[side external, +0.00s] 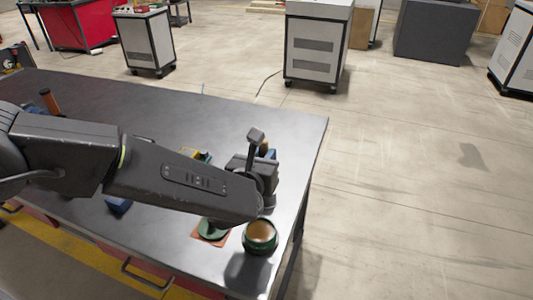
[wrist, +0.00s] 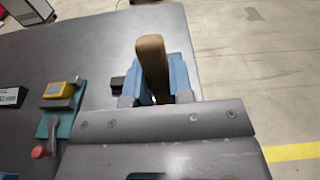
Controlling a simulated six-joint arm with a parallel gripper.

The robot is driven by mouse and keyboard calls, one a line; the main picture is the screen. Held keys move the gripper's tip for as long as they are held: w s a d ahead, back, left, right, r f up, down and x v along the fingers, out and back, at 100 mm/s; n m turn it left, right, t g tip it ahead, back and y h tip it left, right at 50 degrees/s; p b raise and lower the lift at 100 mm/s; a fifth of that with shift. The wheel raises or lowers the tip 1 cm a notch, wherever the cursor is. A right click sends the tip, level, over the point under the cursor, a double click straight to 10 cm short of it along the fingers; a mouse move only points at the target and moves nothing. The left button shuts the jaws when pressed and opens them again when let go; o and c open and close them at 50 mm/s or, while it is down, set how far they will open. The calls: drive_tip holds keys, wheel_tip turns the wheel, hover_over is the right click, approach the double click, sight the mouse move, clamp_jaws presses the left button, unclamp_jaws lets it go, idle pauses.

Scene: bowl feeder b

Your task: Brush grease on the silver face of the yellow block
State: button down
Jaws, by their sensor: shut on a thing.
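My gripper (wrist: 160,92) is shut on a brush, whose brown wooden handle (wrist: 152,66) stands up between its blue finger pads in the wrist view. The bristles are hidden. The side view shows my gripper (side external: 258,170) over the right end of the table, partly hidden by my arm. The yellow block (wrist: 58,89) sits in a teal holder (wrist: 66,124) with a red knob, left of my gripper in the wrist view. A greyish patch shows on the block. In the side view the block (side external: 189,154) is mostly hidden behind my arm.
A green bowl (side external: 249,246) with tan contents stands near the table's front right corner. A round green object (side external: 212,231) on an orange-brown mat is left of it. A blue item (side external: 118,205) lies by the front edge. The dark table (side external: 250,118) is clear at the back right.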

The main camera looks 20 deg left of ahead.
drive_tip(key=shift+s+d+f+n+g+h, duration=0.15)
drive_tip(key=shift+s+f+g, duration=0.2)
drive_tip(key=shift+s+f, duration=0.65)
drive_tip(key=shift+s+d+f+n+g+h, duration=0.1)
drive_tip(key=shift+s+f+n+g, duration=0.15)
drive_tip(key=shift+s+f, duration=0.8)
drive_tip(key=shift+s+d+f+n+g+h, duration=0.1)
drive_tip(key=shift+s+f+g, duration=0.3)
drive_tip(key=shift+s+f, duration=0.6)
drive_tip(key=shift+w+f, duration=0.15)
drive_tip(key=shift+f, duration=0.55)
wheel_tip(320, 180, up, 7)
idle(0.3)
drive_tip(key=shift+a, duration=0.1)
idle(0.5)
